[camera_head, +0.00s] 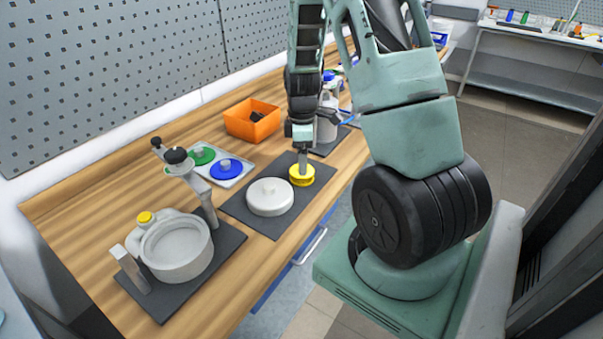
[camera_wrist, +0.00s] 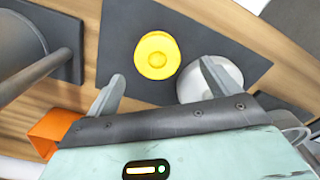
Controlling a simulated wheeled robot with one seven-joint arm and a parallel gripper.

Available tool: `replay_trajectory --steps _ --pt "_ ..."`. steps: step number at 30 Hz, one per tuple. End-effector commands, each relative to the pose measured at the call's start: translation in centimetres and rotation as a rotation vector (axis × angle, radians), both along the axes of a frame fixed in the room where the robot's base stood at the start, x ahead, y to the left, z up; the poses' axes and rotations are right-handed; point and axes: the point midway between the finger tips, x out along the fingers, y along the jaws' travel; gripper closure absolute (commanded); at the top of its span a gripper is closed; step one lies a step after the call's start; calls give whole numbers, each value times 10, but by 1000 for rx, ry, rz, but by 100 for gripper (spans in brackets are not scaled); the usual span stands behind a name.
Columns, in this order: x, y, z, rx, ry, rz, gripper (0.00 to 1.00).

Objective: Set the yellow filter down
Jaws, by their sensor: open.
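The yellow filter (camera_head: 300,181) is a round disc with a raised centre knob. It lies flat on a dark mat (camera_head: 240,208), behind and right of a round white lid (camera_head: 269,198). My gripper (camera_head: 303,170) is directly above the filter, pointing down, and partly hides its knob. In the wrist view, the filter (camera_wrist: 157,56) shows whole on the mat. My gripper's fingers (camera_wrist: 162,75) are spread wide there, with nothing held between them. The white lid (camera_wrist: 220,80) is partly hidden behind the right finger.
A tray (camera_head: 232,182) holds green (camera_head: 201,157) and blue (camera_head: 226,168) discs. An orange bin (camera_head: 252,121) stands behind. A grey container (camera_head: 327,127) stands close behind my gripper.

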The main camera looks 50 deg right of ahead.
Motion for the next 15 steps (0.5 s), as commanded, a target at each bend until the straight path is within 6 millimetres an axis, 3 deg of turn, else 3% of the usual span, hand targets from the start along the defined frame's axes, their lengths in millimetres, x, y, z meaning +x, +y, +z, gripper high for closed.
replay_trajectory --steps 5,15 --pt "0 -1 -9 2 1 0 12" --pt "2 -3 -48 2 2 -1 12"
